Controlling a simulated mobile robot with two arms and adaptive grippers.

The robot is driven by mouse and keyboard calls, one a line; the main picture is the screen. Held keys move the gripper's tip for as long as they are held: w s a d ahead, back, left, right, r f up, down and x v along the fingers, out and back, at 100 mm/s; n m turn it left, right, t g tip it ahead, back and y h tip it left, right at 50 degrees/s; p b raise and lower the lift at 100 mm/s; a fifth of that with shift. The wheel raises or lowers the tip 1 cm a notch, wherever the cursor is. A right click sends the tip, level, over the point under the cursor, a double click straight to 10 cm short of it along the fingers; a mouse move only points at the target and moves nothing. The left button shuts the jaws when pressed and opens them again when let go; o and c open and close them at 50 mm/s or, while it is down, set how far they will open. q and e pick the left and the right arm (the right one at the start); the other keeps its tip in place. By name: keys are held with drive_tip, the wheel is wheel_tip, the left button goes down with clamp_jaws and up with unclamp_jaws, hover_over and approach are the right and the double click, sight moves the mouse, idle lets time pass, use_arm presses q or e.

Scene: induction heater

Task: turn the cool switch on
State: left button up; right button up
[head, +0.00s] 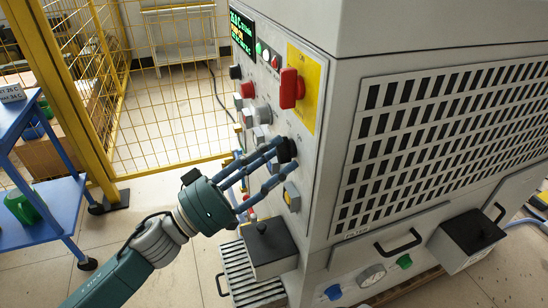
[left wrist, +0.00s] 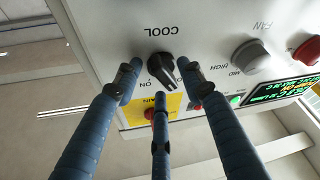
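The cool switch is a black rotary knob (left wrist: 161,68) on the pale panel, beside an upside-down COOL label in the left wrist view. In the head view the knob (head: 287,150) sits at the fingertips of my left gripper (head: 277,158). The left gripper (left wrist: 160,88) has three blue fingers, spread apart around the knob, with gaps visible between fingertips and knob. My right gripper is in neither view.
A red rotary switch (head: 290,88) on a yellow plate (head: 306,80) is above the knob. Grey knobs, coloured buttons and a lit display (head: 242,32) share the panel. A black-topped box (head: 268,246) juts out below. A yellow fence (head: 165,105) and blue cart (head: 45,205) stand left.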

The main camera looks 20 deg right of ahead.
use_arm(q)
clamp_jaws()
